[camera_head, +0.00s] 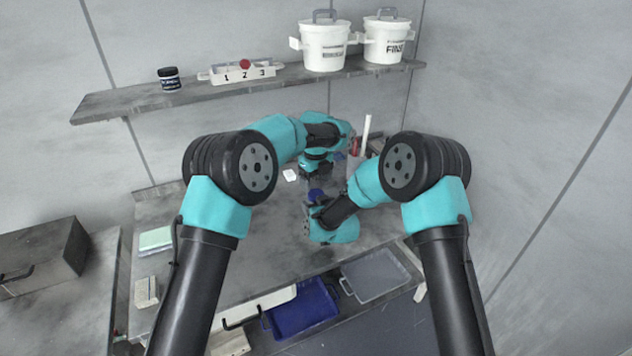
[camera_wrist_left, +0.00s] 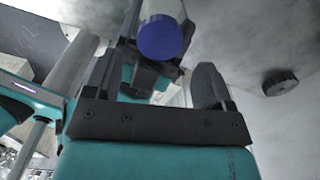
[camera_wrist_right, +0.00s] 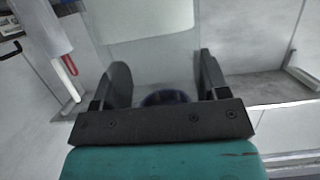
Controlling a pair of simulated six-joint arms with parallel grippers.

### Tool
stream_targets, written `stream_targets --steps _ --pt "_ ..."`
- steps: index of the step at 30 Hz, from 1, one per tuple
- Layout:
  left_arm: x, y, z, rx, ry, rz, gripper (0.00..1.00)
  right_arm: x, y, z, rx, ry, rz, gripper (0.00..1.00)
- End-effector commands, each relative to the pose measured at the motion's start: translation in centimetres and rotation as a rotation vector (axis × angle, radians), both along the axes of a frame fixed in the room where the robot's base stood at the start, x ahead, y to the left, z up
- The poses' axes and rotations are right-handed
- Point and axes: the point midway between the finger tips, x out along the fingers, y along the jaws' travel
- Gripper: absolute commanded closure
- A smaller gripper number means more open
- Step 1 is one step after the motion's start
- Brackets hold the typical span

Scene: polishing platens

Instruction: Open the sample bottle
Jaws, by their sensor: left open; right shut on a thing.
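The sample bottle's blue cap (camera_wrist_left: 160,38) faces the left wrist camera, with its pale translucent body (camera_wrist_left: 166,9) partly visible behind. In the head view my left gripper (camera_head: 316,172) is above and behind the cap.
A cup with a white rod (camera_head: 366,130) stands behind the right arm. Pads (camera_head: 155,239) lie at the left. Blue (camera_head: 302,308) and grey (camera_head: 375,274) bins are below. The shelf (camera_head: 190,97) holds a rack, jar and pails.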

Motion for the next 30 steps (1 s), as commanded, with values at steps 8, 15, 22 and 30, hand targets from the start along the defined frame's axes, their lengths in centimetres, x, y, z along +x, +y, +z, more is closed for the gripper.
stream_targets --steps 8,15,22,30 --pt "0.1 0.0 2.4 -0.001 -0.002 -0.193 0.23 0.0 0.0 0.0 0.0 0.001 0.001 0.98" --pt "0.0 0.0 3.2 -0.001 -0.001 -0.261 0.23 0.0 0.0 0.0 0.0 0.001 0.001 0.98" --pt "0.0 0.0 3.1 -0.001 -0.001 -0.259 0.23 0.0 0.0 0.0 0.0 0.001 0.001 0.98" --pt "0.0 0.0 1.4 0.001 0.002 -0.259 0.23 0.0 0.0 0.0 0.0 0.0 0.001 0.98"
